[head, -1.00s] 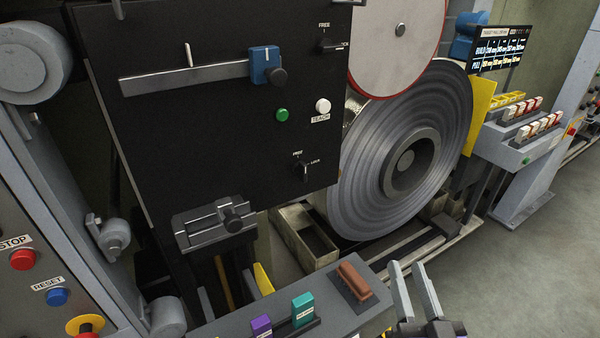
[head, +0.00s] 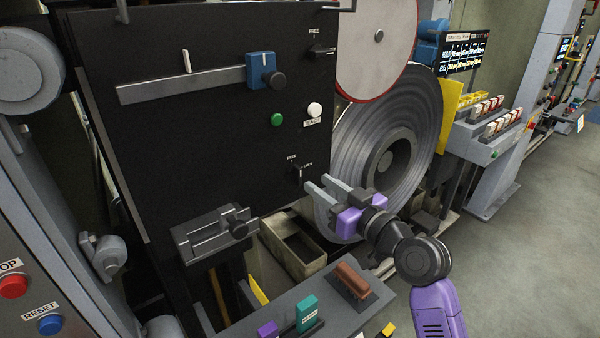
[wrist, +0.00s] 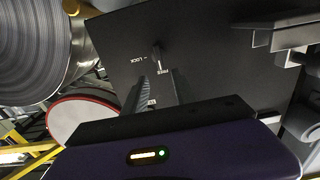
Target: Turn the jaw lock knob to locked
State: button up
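A small black knob (head: 299,174) sits low on the black panel, with FREE and LOCK labels beside it. I take it as the jaw lock knob. In the wrist view the knob (wrist: 158,58) shows just beyond the fingertips, its bar lying in line with the FREE label; LOCK is to its left. My gripper (head: 317,184) is open and empty, just right of and below the knob in the head view. In the wrist view its fingers (wrist: 156,82) stand apart and point at the knob, with no contact visible.
A similar FREE/LOCK knob (head: 322,50) sits higher on the panel (head: 200,145). Green (head: 277,119) and white (head: 314,110) buttons lie between. A steel coil (head: 420,125) stands behind my gripper. A clamp-like block (head: 212,232) is at lower left, a brown-handled brush (head: 353,281) below.

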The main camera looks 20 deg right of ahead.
aim_at(301, 171)
jog(key=p+x, duration=0.1)
jog(key=x, duration=0.6)
jog(key=shift+w+a+p, duration=0.1)
jog(key=shift+w+p, duration=0.05)
jog(key=shift+p, duration=0.2)
grip_shut()
